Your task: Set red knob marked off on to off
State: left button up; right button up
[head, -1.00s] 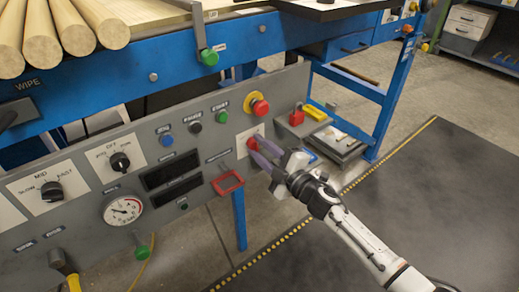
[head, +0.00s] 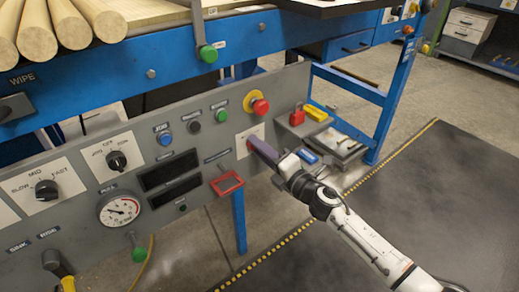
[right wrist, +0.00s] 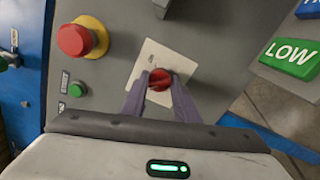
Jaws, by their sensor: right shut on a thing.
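The red knob (right wrist: 160,80) sits on a white label plate on the grey control panel; the plate's lettering is too small to read. In the right wrist view my right gripper (right wrist: 159,77) has its two purple fingers on either side of the knob, shut on it. In the head view my right gripper (head: 253,142) reaches the white plate (head: 243,137) from the right, and its fingers mostly hide the knob. My left gripper is not in either view.
A red mushroom button (head: 260,107) on a yellow collar is just above the plate. A red-framed holder (head: 227,184) is below left. A red padlock (head: 297,116) and yellow block (head: 315,113) lie on a shelf at right. Black selector knobs (head: 117,160) are farther left.

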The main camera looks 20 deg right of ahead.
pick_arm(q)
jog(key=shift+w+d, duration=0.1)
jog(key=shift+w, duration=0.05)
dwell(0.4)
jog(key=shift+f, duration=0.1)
pick_arm(e)
jog(key=o, duration=1.1)
jog(key=shift+c, duration=0.2)
pick_arm(q)
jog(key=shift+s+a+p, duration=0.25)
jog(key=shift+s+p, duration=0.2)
jog(key=shift+p, duration=0.05)
pick_arm(e)
jog(key=v, duration=1)
jog(key=shift+s, duration=0.2)
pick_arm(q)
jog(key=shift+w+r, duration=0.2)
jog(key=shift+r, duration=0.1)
pick_arm(e)
jog(key=shift+d, duration=0.1)
